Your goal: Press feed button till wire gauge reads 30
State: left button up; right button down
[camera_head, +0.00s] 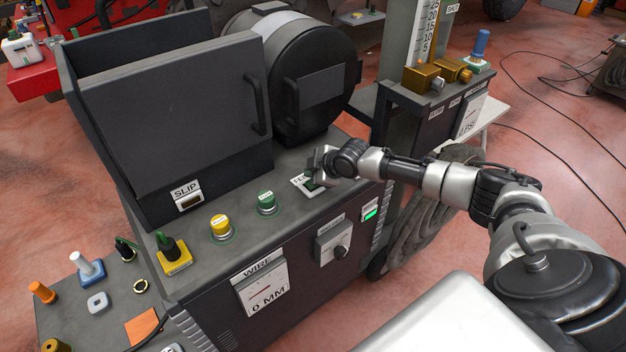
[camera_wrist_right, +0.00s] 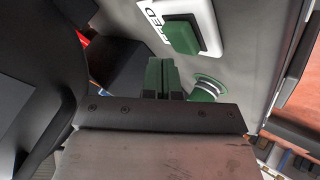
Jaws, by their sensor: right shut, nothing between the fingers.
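The feed button (camera_wrist_right: 181,38) is a green rectangular rocker on a white plate marked FEED in the right wrist view. In the head view its plate (camera_head: 300,184) shows on the machine's top ledge, partly hidden by my right gripper (camera_head: 318,172). The gripper is shut and empty, with its fingertips close to the button. In the right wrist view the fingers (camera_wrist_right: 163,66) show just beside the button; I cannot tell whether they touch it. The wire gauge (camera_head: 262,288) on the machine's front reads 0 MM. My left gripper is not in view.
Green (camera_head: 267,203) and yellow (camera_head: 221,228) round buttons stand left of the feed plate. A dark knob (camera_head: 340,252) and a lit green indicator (camera_head: 370,215) are on the front. A round black drum (camera_head: 310,75) stands behind. A column with brass fittings (camera_head: 422,77) stands right.

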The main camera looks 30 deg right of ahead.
notch_tip(320, 180, up, 5)
jog(key=p, duration=0.4)
dwell(0.6)
